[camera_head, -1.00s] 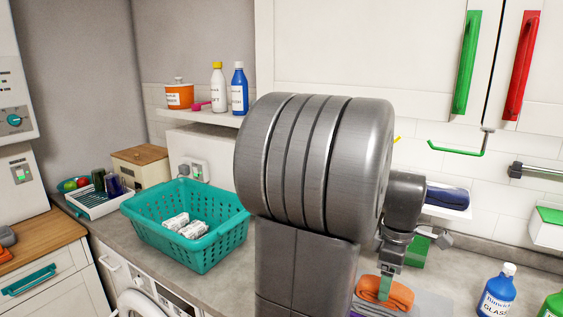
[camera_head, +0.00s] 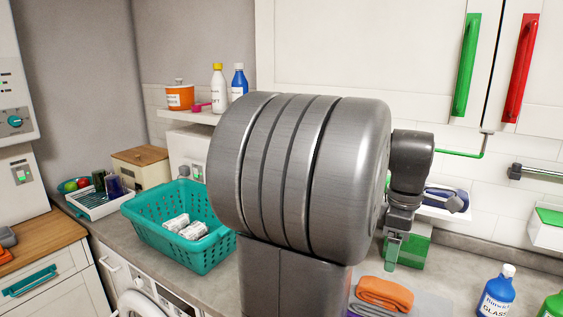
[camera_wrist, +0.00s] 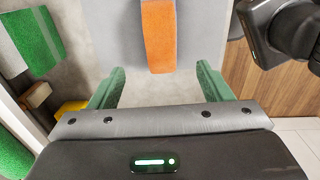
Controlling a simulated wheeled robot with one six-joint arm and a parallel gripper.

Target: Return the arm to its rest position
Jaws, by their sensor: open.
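My gripper (camera_head: 391,262) hangs at the end of my arm above the worktop, fingers pointing down. In the wrist view its two green fingers (camera_wrist: 160,70) are spread apart with nothing between them. My large grey arm links fill the middle of the head view and hide part of the worktop and wall.
A teal basket (camera_head: 150,222) with white bundles stands left of my arm. A green box (camera_head: 418,246) is close behind the gripper. A blue bottle (camera_head: 494,298) stands at right. A shelf (camera_head: 185,113) with bottles and an orange pot is at back left. Cupboard handles (camera_head: 466,65) hang above.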

